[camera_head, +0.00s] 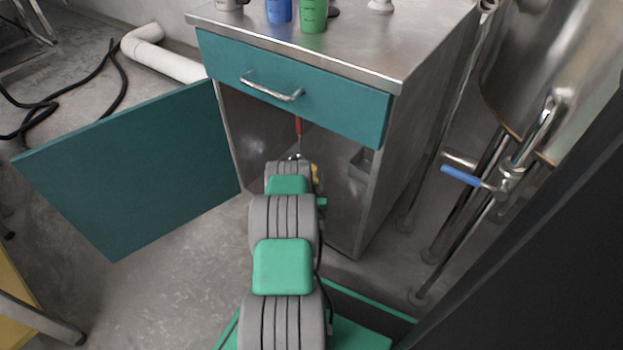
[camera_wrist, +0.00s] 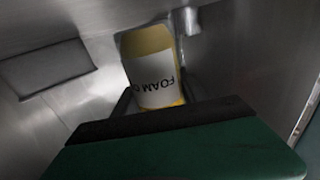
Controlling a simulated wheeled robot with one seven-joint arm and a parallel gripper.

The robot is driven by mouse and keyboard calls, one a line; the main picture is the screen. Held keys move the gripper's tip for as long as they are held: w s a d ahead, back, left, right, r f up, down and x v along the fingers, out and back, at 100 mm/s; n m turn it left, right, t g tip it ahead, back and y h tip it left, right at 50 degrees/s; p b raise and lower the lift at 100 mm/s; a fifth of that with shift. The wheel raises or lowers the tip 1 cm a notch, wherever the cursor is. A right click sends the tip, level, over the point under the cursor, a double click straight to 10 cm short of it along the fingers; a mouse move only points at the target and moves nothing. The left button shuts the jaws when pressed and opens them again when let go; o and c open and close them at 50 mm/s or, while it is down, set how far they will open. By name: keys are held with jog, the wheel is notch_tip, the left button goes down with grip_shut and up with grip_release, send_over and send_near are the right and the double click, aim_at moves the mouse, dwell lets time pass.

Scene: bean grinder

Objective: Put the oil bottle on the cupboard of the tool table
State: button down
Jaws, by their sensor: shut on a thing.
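The tool table (camera_head: 430,130) has a metal top, a teal drawer and an open cupboard below, its teal door (camera_head: 130,170) swung out to the left. My arm reaches into the cupboard opening. My gripper (camera_wrist: 158,108) is shut on a yellow bottle with a white label (camera_wrist: 155,80), which reads "FOAM" upside down in the wrist view. In the head view only a small yellow bit (camera_head: 316,174) shows beside my wrist. The bottle is inside the cupboard, close to metal walls. I cannot tell whether its base touches a surface.
A grey box-like piece (camera_head: 362,163) is on the cupboard's right inner wall. A red-handled thing (camera_head: 298,126) hangs below the drawer. Blue (camera_head: 279,10) and green (camera_head: 313,14) cups stand on the tabletop. Pipes with a blue-handled valve (camera_head: 462,176) are at right.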

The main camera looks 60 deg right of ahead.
jog(key=c, duration=0.6)
grip_release()
jog(key=shift+f, duration=0.4)
jog(key=shift+c, duration=0.2)
jog(key=shift+r, duration=0.15)
jog(key=shift+s+a+r+p, duration=0.3)
jog(key=shift+a+r+p, duration=0.05)
jog(key=p+v, duration=0.1)
jog(key=v, duration=0.2)
jog(key=p+v, duration=0.2)
jog(key=v, duration=0.1)
jog(key=shift+r, duration=0.2)
jog(key=shift+a+f, duration=0.1)
jog(key=shift+a, duration=0.2)
